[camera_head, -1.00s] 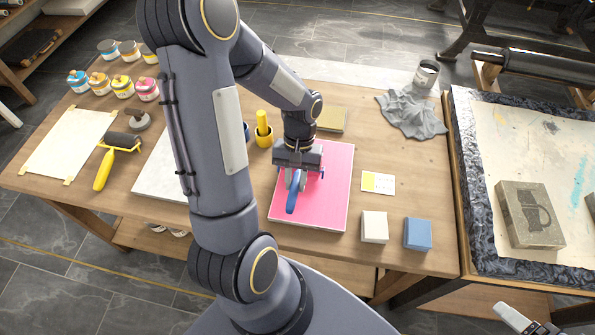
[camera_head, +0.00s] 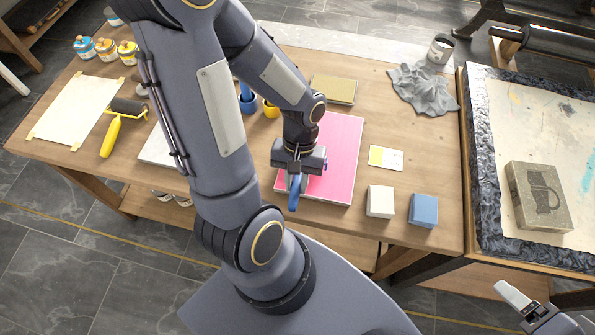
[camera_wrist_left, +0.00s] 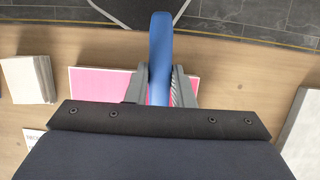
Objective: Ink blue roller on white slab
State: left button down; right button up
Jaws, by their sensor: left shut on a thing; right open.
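My left gripper (camera_head: 297,178) is shut on the blue handle of the blue roller (camera_head: 293,195), above the left part of the pink slab (camera_head: 338,158). The left wrist view shows the blue handle (camera_wrist_left: 160,55) between the two fingers (camera_wrist_left: 160,88), with the pink slab (camera_wrist_left: 100,84) below. The roller's drum is hidden by the gripper. The white slab (camera_head: 157,150) lies left of my left arm, which covers most of it; its edge also shows in the left wrist view (camera_wrist_left: 300,130). My right gripper (camera_head: 535,308) is open and empty at the bottom right.
A yellow roller (camera_head: 113,135) and a taped paper sheet (camera_head: 78,108) lie at the left, with ink jars (camera_head: 105,50) behind. A white block (camera_head: 380,201) and a blue block (camera_head: 424,209) stand at the front right. A grey cloth (camera_head: 423,90) lies at the back right.

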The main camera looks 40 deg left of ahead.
pick_arm(q)
jog(key=s+d, duration=0.2)
jog(key=s, duration=0.3)
jog(key=shift+s+d+g, duration=0.3)
jog(key=shift+s+g, duration=0.1)
jog(key=shift+f, duration=0.15)
jog(key=shift+w+a+r, duration=0.1)
jog(key=shift+w+a, duration=0.2)
jog(key=shift+w, duration=0.65)
jog(key=shift+w+a+r, duration=0.1)
jog(key=shift+w+a, duration=0.2)
jog(key=shift+w, duration=0.6)
jog(key=shift+w+a, duration=0.3)
jog(key=shift+w, duration=0.65)
jog(key=shift+w+a+f+p, duration=0.15)
jog(key=shift+w+a, duration=0.45)
jog(key=shift+w, duration=0.3)
jog(key=shift+w+a+r+p, duration=0.1)
jog(key=shift+w+a+p, duration=0.05)
jog(key=shift+w+a, duration=0.65)
jog(key=shift+w+a+f+p, duration=0.15)
jog(key=shift+w+a, duration=0.3)
jog(key=shift+w, duration=0.6)
jog(key=shift+w+a, duration=0.35)
jog(key=shift+w, duration=0.3)
jog(key=shift+w+a, duration=0.35)
jog(key=shift+w, duration=0.25)
jog(key=shift+w+a, duration=0.35)
jog(key=shift+w, duration=0.3)
